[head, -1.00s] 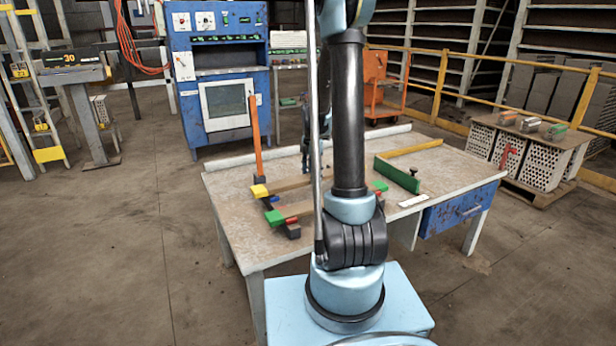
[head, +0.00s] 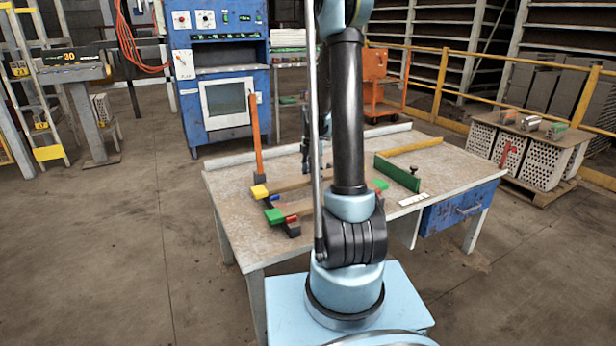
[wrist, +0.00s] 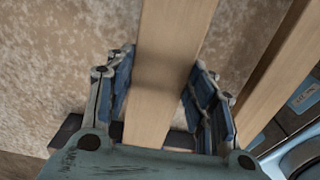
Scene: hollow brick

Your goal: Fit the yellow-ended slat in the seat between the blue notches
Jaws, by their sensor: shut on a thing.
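The yellow-ended slat (head: 292,184) is pale wood. Its yellow end (head: 259,191) shows at the left of the bench rack in the head view. A blue notch (head: 274,198) shows just in front of that end; whether the slat is down in its seat, I cannot tell. My gripper (wrist: 158,92) is shut on the slat (wrist: 166,60) in the wrist view, with a finger along each side. In the head view my arm hides most of the gripper and the slat's far part. A dark rail (wrist: 66,132) shows beneath the gripper in the wrist view.
A green-ended slat (head: 297,209) lies in front, by a red notch (head: 291,218). An orange post (head: 256,135) stands behind the yellow end. A green upright plate (head: 397,173) and a yellow strip (head: 412,147) are to the right. The bench's left front (head: 240,228) is clear.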

